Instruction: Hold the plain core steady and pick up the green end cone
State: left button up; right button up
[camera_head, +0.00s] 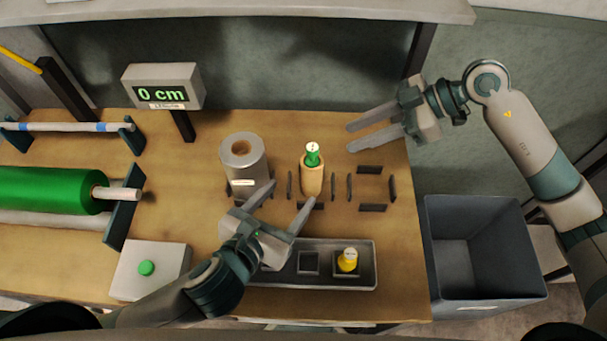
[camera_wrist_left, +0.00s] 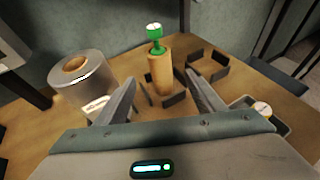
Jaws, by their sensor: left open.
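The plain core (camera_head: 312,180) is a tan cylinder standing upright among short dark brackets in the middle of the table. The green end cone (camera_head: 312,156) sits on its top end, with a pale cap. In the left wrist view the core (camera_wrist_left: 160,74) and the green cone (camera_wrist_left: 155,42) show beyond the fingers. My left gripper (camera_head: 293,193) is open in front of the core, its fingers pointing towards it and apart from it. My right gripper (camera_head: 349,138) is open and empty above the table's right side, to the right of the cone.
A grey roll (camera_head: 243,160) stands left of the core. A dark tray (camera_head: 371,270) in front holds a yellow cone (camera_head: 348,261). A grey bin (camera_head: 480,200) is at the right. A display (camera_head: 162,88) reads 0 cm. A green roll (camera_head: 50,190) and a green-button box (camera_head: 150,285) are at the left.

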aim_at(318, 162)
pick_arm(q)
jog(key=x, duration=1.7)
jog(key=shift+r, duration=0.1)
